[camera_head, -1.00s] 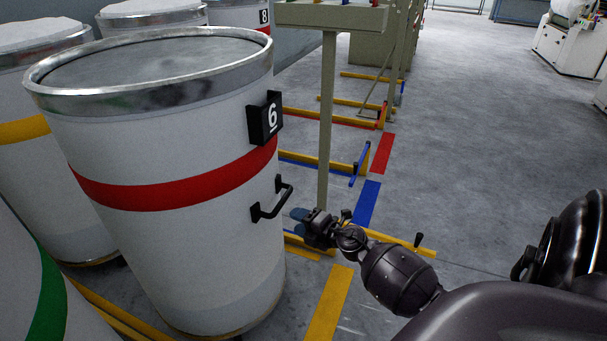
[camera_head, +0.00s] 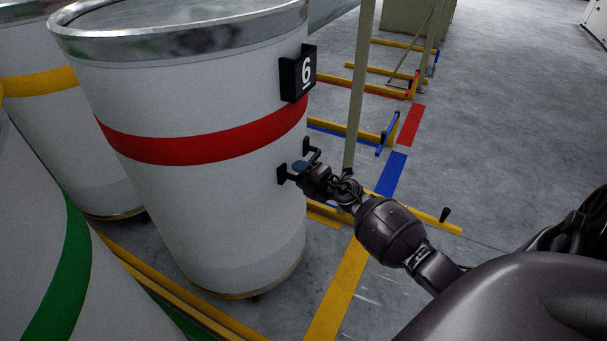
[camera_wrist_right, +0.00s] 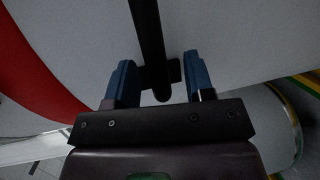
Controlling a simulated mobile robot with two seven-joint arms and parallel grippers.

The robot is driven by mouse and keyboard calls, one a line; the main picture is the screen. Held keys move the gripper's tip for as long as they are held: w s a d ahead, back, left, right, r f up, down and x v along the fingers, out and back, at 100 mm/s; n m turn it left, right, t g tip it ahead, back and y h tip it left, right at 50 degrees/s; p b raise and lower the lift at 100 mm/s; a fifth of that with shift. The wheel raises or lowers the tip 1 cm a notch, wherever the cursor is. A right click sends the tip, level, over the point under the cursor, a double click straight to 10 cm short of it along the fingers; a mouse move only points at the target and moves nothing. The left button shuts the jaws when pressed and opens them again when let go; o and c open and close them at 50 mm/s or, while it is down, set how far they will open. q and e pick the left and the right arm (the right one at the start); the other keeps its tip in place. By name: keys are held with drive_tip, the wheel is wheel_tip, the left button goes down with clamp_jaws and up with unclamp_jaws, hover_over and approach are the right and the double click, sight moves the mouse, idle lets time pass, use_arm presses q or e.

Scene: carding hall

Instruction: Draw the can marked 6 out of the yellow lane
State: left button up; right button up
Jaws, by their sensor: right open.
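The can marked 6 (camera_head: 200,200) is a large white drum with a red band and a metal rim, upright at the left of the head view. Its black plate with the 6 (camera_head: 298,73) sits above a black handle (camera_head: 284,173) on its side. My right gripper (camera_head: 300,167) is at the handle, partly hiding it. In the right wrist view the handle bar (camera_wrist_right: 147,40) lies between the two open blue fingers (camera_wrist_right: 160,82), with gaps showing on both sides. The yellow lane's floor stripe (camera_head: 339,290) runs in front of the can. My left gripper is out of view.
A yellow bar (camera_head: 425,217) with a black knob lies low right of the can. A post (camera_head: 358,90) stands just behind my right gripper. A green-banded can (camera_head: 45,250) and a yellow-banded can (camera_head: 45,85) stand close on the left. Floor at the right is open.

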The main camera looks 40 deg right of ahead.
clamp_jaws()
drive_tip(key=shift+f, duration=0.1)
idle(1.2)
